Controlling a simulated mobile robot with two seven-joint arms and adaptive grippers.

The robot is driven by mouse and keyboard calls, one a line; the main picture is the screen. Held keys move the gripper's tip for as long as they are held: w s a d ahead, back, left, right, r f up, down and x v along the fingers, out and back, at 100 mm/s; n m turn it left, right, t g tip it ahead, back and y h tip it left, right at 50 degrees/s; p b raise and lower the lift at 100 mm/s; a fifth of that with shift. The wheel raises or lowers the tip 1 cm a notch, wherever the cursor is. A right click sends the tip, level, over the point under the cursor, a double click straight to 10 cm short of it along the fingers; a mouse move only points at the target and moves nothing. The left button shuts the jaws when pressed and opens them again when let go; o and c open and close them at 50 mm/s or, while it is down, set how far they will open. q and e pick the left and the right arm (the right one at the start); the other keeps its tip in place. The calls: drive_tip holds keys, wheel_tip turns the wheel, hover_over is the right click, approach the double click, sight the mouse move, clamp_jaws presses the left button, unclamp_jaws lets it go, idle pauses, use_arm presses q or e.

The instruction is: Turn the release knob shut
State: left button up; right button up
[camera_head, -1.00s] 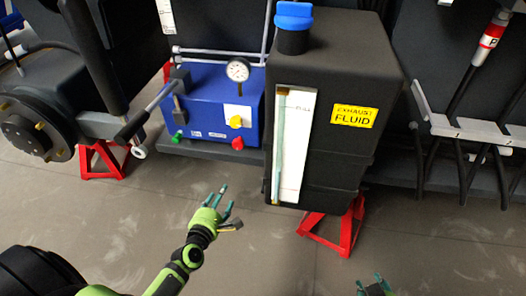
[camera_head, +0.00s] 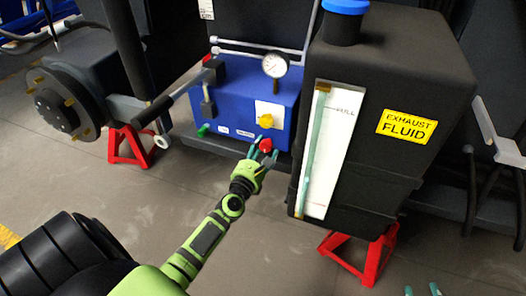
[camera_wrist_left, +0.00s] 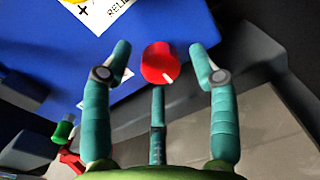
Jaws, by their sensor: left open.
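The red release knob (camera_head: 266,145) is on the lower front right of the blue pump unit (camera_head: 235,95). In the left wrist view the knob (camera_wrist_left: 160,63) is round, with a white mark at its lower right edge. My left gripper (camera_head: 262,153) is open at the knob. In the wrist view its two outer fingers stand on either side of the knob, with gaps, and the third finger is below it. I cannot tell whether the third finger touches it. Only the fingertips of my right gripper (camera_head: 424,291) show at the bottom edge.
A black exhaust fluid tank (camera_head: 385,85) stands close on the right. Red stands (camera_head: 130,147) hold parts up. The floor in front is clear.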

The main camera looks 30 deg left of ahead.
use_arm(q)
drive_tip(key=c, duration=1.2)
drive_tip(key=shift+o, duration=0.2)
